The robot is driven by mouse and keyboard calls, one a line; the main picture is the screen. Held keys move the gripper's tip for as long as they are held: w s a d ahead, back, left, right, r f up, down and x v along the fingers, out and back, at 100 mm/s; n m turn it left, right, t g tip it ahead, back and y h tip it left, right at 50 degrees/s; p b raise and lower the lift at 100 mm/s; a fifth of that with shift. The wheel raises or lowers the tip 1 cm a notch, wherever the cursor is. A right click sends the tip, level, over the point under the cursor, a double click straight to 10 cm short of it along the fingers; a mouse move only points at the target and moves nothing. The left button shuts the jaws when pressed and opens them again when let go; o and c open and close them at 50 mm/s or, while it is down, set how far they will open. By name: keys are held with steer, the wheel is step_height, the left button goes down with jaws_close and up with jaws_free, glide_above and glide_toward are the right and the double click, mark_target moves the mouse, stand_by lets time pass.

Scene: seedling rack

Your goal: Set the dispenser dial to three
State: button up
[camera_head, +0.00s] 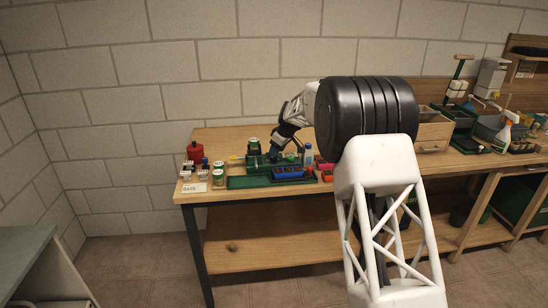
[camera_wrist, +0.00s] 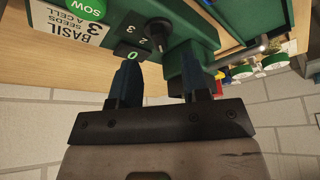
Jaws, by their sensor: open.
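The green dispenser (camera_wrist: 200,18) shows at the top of the wrist view, with a black dial (camera_wrist: 158,30) on its face. I cannot tell which numeral the dial points to. My gripper (camera_wrist: 160,72) is open, its two dark blue fingers apart and nothing visible between them. The fingertips are close to the dispenser's face, and the dial is beyond the gap between them. In the head view my gripper (camera_head: 274,152) is at the dispenser (camera_head: 256,163) on the bench.
A card (camera_wrist: 70,25) reads basil, 3 seeds a cell. A brick wall is behind.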

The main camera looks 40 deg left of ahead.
mark_target(273, 158)
steer(key=shift+x, duration=2.15)
jaws_close()
